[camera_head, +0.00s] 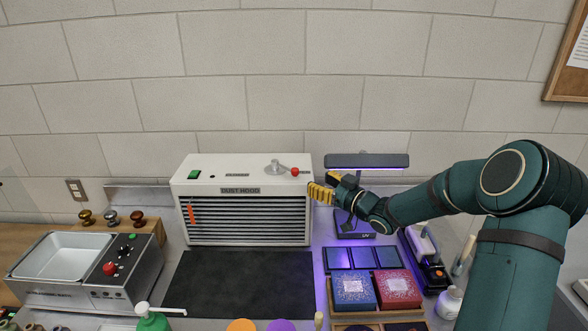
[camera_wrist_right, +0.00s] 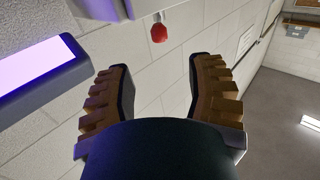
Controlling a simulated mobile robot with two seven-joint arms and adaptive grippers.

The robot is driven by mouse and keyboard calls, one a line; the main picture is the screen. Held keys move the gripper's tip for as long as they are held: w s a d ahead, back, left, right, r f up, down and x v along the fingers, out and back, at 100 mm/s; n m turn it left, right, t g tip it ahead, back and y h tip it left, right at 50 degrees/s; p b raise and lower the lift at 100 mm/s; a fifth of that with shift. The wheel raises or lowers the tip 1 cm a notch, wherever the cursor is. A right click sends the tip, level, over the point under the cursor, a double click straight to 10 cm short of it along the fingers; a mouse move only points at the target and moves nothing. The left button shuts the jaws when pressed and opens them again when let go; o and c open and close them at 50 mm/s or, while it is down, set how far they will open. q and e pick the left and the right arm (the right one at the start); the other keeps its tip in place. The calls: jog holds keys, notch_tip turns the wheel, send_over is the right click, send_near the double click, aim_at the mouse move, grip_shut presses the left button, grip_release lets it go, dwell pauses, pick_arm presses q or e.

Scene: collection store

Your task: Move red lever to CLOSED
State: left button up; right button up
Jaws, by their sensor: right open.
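The red lever (camera_head: 295,172) is a short arm with a red knob on top of the white dust hood (camera_head: 240,167), pointing right from a round grey pivot. In the right wrist view the red knob (camera_wrist_right: 159,32) hangs near the top, beyond the fingertips. My right gripper (camera_head: 322,190) is open and empty beside the hood's upper right corner, below and right of the knob and apart from it. Its two ridged yellow fingers (camera_wrist_right: 160,75) are spread wide in the wrist view. The lever's label is too small to read. My left gripper is not in view.
A UV lamp (camera_head: 367,160) stands right of the hood, close behind my right gripper. Blue and red boxes (camera_head: 353,289) sit below it. A dark mat (camera_head: 240,284) lies clear before the hood. A metal basin unit (camera_head: 70,258) stands at left.

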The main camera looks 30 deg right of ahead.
aim_at(298, 172)
jog(key=p+x, duration=0.1)
jog(key=x, duration=0.9)
jog(key=shift+w, duration=0.15)
grip_shut()
